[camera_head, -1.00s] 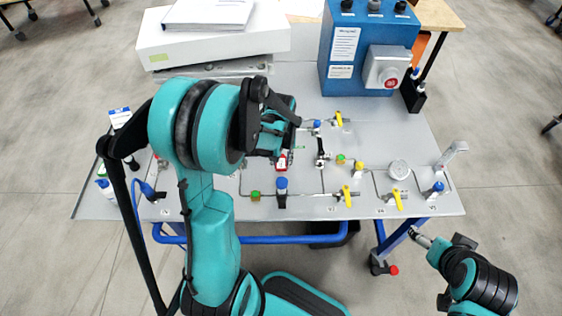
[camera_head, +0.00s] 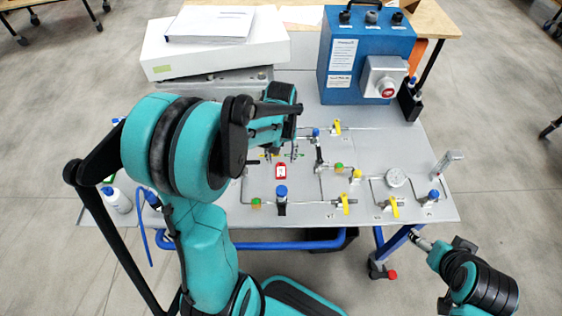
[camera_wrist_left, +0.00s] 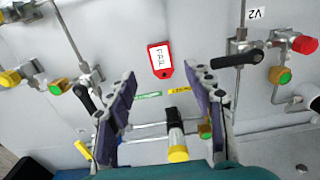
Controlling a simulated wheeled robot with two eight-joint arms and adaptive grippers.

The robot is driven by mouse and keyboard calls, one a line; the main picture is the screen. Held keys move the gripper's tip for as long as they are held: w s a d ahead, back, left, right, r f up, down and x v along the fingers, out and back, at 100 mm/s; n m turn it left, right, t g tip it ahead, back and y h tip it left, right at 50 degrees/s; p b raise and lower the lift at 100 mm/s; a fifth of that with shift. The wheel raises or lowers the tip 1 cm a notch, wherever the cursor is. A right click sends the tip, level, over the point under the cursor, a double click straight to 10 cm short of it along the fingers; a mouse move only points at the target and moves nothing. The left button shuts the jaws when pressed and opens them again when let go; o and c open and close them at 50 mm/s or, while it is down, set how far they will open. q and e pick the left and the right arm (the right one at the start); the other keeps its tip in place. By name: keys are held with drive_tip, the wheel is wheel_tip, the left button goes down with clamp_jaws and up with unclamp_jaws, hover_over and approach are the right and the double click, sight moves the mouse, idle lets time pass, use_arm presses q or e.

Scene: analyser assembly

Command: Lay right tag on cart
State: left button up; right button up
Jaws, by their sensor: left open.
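A red tag (camera_head: 281,171) with a white face lies on the grey panel top of the cart (camera_head: 320,225). In the left wrist view the tag (camera_wrist_left: 160,60) reads "FAIL" and looks flat on the panel. My left gripper (camera_head: 283,155) is open and empty just behind the tag in the head view. In the wrist view its two fingers (camera_wrist_left: 162,78) stand apart, with the tag beyond the gap between their tips. My right gripper (camera_head: 422,238) is low at the right, in front of the cart; its fingers are not clear.
Pipes with yellow-handled valves (camera_head: 345,204) and a blue-capped fitting (camera_head: 281,195) surround the tag. A blue box (camera_head: 366,60) and a white box (camera_head: 212,42) stand at the back. A white bottle (camera_head: 117,200) is at the left.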

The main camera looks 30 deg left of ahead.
use_arm(q)
drive_tip(key=s+d+r+m+t+p, duration=0.1)
drive_tip(key=s+d+r+m+t, duration=0.5)
drive_tip(key=s+d+r, duration=0.4)
wheel_tip(320, 180, up, 2)
drive_tip(key=shift+d+t, duration=0.4)
drive_tip(key=shift+t, duration=0.2)
drive_tip(key=shift+s, duration=0.1)
